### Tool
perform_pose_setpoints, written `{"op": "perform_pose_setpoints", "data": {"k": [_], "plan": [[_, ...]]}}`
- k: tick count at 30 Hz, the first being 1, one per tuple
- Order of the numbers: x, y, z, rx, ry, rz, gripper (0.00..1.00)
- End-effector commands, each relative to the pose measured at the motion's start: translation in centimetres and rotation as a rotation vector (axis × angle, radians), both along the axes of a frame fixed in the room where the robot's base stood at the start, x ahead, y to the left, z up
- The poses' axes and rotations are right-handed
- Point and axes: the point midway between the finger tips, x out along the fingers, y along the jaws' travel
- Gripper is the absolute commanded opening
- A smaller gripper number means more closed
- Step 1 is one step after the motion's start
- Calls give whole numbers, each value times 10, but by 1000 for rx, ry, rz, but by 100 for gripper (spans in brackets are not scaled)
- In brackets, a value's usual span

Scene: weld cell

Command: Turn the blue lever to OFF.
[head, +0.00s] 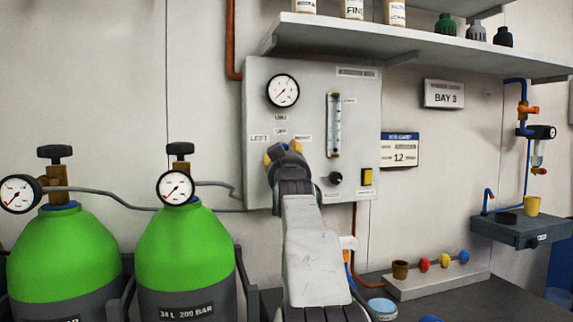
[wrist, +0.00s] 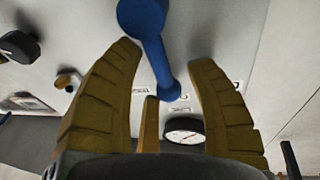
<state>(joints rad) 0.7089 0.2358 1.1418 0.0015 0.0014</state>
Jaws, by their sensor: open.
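The blue lever (wrist: 158,55) is on the grey panel (head: 311,85). In the wrist view its round hub is at the top edge, and its handle slants down and right to a rounded tip close to small white labels. My gripper (wrist: 165,56) is open, with its yellow-brown fingers on either side of the handle and a visible gap to each. I cannot tell whether a third finger, lower in the view, touches it. In the head view my gripper (head: 282,151) is in front of the panel below the labels and mostly hides the lever. The left label (head: 259,138) reads LEFT.
A round gauge (head: 283,91), a flow tube (head: 334,125), a black knob (head: 336,178) and a yellow switch (head: 367,177) are on the same panel. A shelf (head: 400,42) juts out above. Green gas cylinders (head: 182,247) stand at left, with a hose running to the panel.

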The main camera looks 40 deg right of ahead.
Motion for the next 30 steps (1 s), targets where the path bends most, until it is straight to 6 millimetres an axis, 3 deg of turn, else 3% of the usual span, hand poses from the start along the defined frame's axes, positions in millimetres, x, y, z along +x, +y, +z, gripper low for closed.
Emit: {"op": "perform_pose_setpoints", "data": {"k": [8,30], "plan": [[-15,13,-2,-1,-1,0,50],[-82,70,-21,1,1,0,50]]}}
